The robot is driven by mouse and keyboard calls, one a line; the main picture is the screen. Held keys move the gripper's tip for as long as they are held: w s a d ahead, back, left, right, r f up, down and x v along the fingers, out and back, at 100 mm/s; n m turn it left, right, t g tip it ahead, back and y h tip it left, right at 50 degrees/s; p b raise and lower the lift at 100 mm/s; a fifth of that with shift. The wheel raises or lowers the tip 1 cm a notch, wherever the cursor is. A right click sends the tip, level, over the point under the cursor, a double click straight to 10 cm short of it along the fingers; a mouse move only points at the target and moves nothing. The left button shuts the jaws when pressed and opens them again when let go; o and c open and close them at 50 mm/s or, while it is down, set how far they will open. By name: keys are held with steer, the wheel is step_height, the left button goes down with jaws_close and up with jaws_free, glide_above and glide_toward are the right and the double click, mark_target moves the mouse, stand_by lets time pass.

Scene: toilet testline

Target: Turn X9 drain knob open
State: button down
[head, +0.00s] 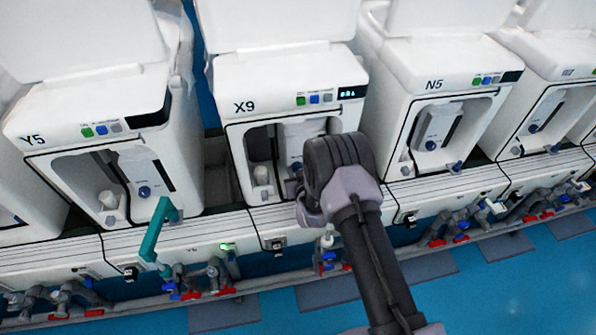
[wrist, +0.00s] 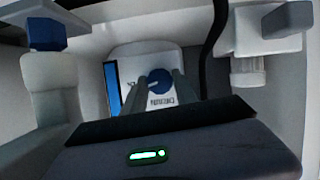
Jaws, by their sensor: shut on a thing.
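The X9 unit (head: 245,85) is a white toilet test unit in the middle of the head view, with an open recess in its front. Its blue drain knob (head: 296,166) shows just left of my gripper (head: 303,190), which hides part of the recess. In the wrist view the blue round knob (wrist: 158,77) sits on a white plate whose DRAIN label appears upside down. My gripper's grey fingers (wrist: 160,92) reach to the knob from below in that picture and are shut on it. The exact finger contact is partly hidden.
Unit Y5 (head: 60,120) stands to the left and unit N5 (head: 425,75) to the right. A teal handle (head: 154,230) rises in front of Y5. Pipes with red and blue valves run along the front. The blue floor (head: 500,285) is open at the lower right.

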stand_by(0.4)
steer(key=c, duration=1)
jaws_free()
steer(key=shift+o, duration=0.2)
steer(key=p+v, duration=0.5)
steer(key=v, duration=1.2)
steer(key=shift+s+r+p, duration=0.15)
steer(key=shift+s+p, duration=0.05)
steer(key=shift+p, duration=0.2)
steer(key=shift+d, duration=0.1)
